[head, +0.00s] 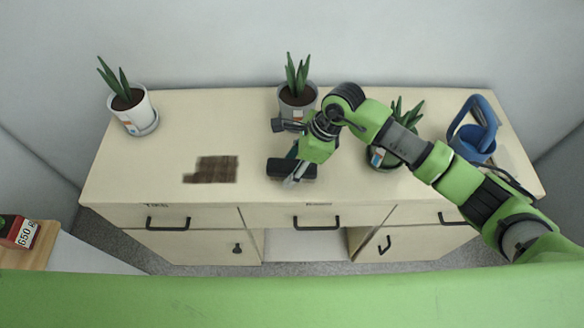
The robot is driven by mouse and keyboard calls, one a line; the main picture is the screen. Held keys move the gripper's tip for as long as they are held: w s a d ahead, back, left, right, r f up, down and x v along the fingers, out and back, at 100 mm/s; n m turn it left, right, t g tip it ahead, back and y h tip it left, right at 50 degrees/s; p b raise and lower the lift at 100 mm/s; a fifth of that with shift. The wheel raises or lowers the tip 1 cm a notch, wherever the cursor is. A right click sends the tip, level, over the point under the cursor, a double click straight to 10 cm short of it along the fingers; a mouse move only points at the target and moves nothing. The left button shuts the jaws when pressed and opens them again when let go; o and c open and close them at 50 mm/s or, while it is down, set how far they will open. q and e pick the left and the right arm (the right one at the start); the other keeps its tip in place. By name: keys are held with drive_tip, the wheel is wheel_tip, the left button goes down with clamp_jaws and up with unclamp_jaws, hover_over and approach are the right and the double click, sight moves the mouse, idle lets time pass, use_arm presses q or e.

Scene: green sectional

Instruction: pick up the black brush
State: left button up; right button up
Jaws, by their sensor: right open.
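A black object that looks like the black brush (280,169) lies on the cream cabinet top (255,190), near its front edge at the middle. My right gripper (289,150) is open and reaches in from the right. One finger is on the far side, near the middle pot, and the other overlaps the black object. The gripper partly hides this object, and I cannot tell whether they touch. My left gripper is not in view.
A dark brown patch (212,170) marks the top at left. Potted plants stand at left (133,112), middle (297,103) and, partly behind my arm, right (380,158). A blue watering can (472,143) stands far right. The left part of the top is mostly clear.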

drive_tip(key=shift+f+b, duration=0.25)
drive_tip(key=shift+b, duration=0.2)
idle(0.3)
drive_tip(key=c, duration=1.3)
